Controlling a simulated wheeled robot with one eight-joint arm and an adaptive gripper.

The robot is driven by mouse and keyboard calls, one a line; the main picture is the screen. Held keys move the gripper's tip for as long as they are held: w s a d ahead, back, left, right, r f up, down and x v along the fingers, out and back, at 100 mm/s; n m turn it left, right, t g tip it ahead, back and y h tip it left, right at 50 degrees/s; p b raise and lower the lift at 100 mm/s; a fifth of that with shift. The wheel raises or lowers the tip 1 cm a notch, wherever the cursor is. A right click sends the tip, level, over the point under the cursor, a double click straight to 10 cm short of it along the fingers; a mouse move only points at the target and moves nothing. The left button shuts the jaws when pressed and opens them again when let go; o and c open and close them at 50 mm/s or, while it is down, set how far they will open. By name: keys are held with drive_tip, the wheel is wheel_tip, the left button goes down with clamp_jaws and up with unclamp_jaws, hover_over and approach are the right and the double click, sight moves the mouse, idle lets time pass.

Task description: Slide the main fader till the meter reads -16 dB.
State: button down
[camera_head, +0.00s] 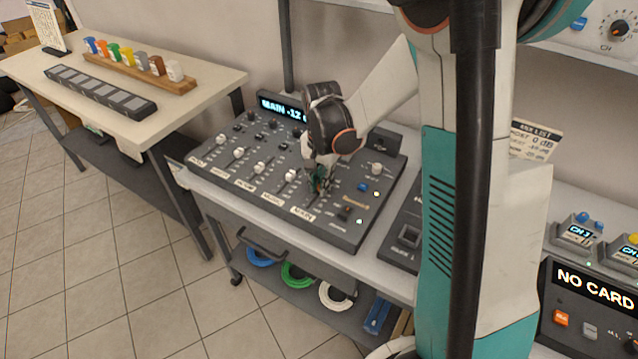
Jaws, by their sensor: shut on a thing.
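The mixing console (200,164) lies on the cart top, a dark panel with several white-capped faders in labelled lanes. Its meter display (279,106) at the back edge reads "MAIN -12", with the rest hidden behind my arm. The lane labelled MAIN (303,213) is the rightmost fader lane. My gripper (320,190) reaches down over that lane and is shut on the main fader, whose cap is mostly hidden by the fingers. The other fader caps, such as one in the MUSIC lane (291,175), stand free to the left.
A pale table (120,125) with coloured pieces in a wooden rack (140,75) stands at left. The cart's lower shelf holds cable coils (297,274). Another dark device (405,238) sits close right of the console. A "NO CARD" unit (590,290) is at far right.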

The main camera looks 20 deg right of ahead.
drive_tip(key=c, duration=1.6)
unclamp_jaws()
drive_tip(key=shift+o, duration=0.2)
wheel_tip(320, 180, up, 12)
